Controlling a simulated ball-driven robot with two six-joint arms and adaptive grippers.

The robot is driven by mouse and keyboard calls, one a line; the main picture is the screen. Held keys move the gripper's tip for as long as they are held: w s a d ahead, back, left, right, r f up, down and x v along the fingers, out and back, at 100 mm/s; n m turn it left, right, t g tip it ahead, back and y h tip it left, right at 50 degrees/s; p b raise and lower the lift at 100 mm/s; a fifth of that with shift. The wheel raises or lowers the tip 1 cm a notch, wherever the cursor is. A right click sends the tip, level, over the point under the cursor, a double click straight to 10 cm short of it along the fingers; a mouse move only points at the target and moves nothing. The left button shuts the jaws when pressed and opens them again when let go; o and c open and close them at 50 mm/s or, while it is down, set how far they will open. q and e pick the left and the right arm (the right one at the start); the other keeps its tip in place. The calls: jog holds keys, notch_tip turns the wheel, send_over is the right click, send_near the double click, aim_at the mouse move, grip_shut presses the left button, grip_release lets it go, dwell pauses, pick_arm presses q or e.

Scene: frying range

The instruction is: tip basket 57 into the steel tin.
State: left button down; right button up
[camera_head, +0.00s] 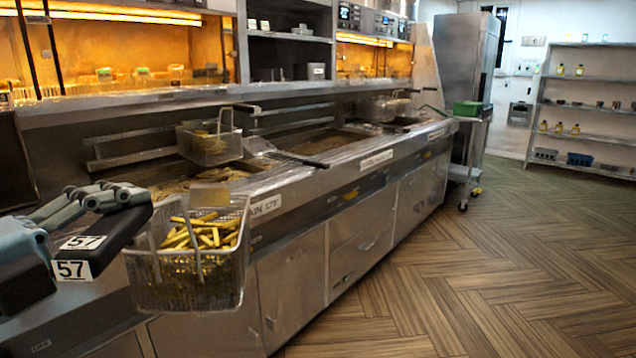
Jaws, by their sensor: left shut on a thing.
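Basket 57 (190,280) is a wire-mesh basket with yellow fries (205,236) in it. It hangs about level in front of the fryer counter, at the lower left of the head view. Its black handle (108,232) runs left from the basket and carries white labels reading 57. My left gripper (122,197) is shut on this handle, with its grey fingers over the top. The far ends of the fingers are partly hidden by the handle. I cannot make out a steel tin in this view. My right gripper is not in view.
The steel fryer counter (375,205) runs from left to back right. Another wire basket (212,147) sits over a fryer well, with more baskets (380,107) farther along. A wheeled trolley (470,150) bears a green box (467,108). The wooden floor (480,270) at right is clear.

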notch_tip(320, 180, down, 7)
jog(key=b, duration=0.6)
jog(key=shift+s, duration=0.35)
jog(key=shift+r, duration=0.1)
